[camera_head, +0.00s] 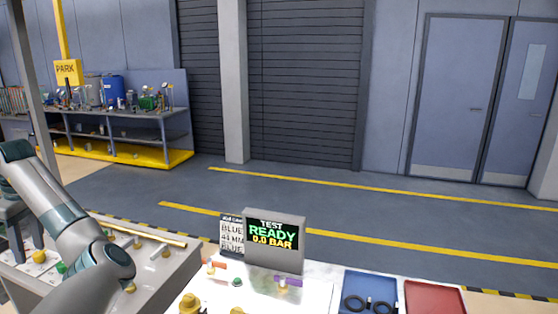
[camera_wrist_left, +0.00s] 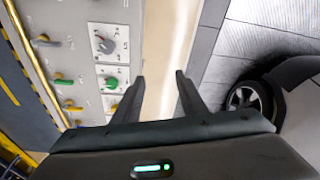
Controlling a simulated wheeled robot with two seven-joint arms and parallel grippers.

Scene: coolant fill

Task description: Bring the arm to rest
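My left arm (camera_head: 70,230) is bent on the left of the head view, with its elbow near the grey console. My left gripper (camera_head: 26,248) hangs at the far left edge, pointing down beside the console's left end. The left wrist view shows the gripper's two dark fingers (camera_wrist_left: 158,92) apart, with nothing between them. A grey panel with knobs (camera_wrist_left: 104,42) lies to the left of the fingers, and floor shows to the right. My right gripper is not in view.
The test display (camera_head: 273,238) reads READY, 0.0 BAR, beside a small sign (camera_head: 232,236). A blue tray (camera_head: 352,283) with black rings and a red tray (camera_head: 436,294) are at the right. A wheel (camera_wrist_left: 245,97) shows in the wrist view. A workbench (camera_head: 120,117) stands far back.

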